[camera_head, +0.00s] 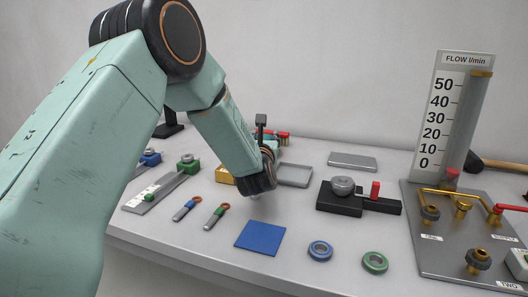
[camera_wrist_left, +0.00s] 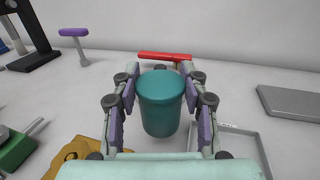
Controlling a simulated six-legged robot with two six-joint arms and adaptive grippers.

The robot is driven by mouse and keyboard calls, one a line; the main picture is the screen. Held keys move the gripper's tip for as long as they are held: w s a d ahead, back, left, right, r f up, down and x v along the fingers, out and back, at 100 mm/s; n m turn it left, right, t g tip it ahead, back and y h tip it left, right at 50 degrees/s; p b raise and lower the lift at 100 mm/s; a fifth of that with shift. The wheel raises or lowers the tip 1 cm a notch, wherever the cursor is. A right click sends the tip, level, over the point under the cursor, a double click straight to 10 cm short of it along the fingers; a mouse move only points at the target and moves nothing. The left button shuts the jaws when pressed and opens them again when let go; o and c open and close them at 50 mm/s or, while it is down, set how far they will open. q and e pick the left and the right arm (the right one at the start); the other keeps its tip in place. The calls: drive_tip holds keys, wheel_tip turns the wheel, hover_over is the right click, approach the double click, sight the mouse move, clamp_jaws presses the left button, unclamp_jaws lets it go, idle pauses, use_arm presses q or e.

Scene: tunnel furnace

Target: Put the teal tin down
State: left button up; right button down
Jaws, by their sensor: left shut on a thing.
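The teal tin (camera_wrist_left: 162,108) shows in the left wrist view, upright between the two fingers of my left gripper (camera_wrist_left: 160,112). The gripper is shut on it. In the head view my left gripper (camera_head: 258,188) points down over the table, behind the blue mat, and hides the tin. I cannot tell whether the tin's base touches the table. My right gripper is not in view.
A blue mat (camera_head: 260,237) lies bare near the front edge. A shallow grey tray (camera_head: 295,175) and yellow block (camera_head: 226,175) flank the gripper. Two rings (camera_head: 320,250), a black fixture (camera_head: 340,197) and a flow panel (camera_head: 455,235) are to the right.

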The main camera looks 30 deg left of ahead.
use_arm(q)
drive_tip(key=shift+d+f+b, duration=0.25)
drive_tip(key=shift+f+b, duration=0.05)
drive_tip(key=shift+f, duration=1.25)
drive_tip(key=shift+w+a, duration=0.1)
drive_tip(key=shift+a, duration=0.1)
drive_tip(key=shift+d+f+b, duration=0.1)
drive_tip(key=shift+f+b, duration=0.05)
drive_tip(key=shift+b, duration=0.15)
drive_tip(key=o, duration=1.3)
drive_tip(key=shift+c, duration=0.2)
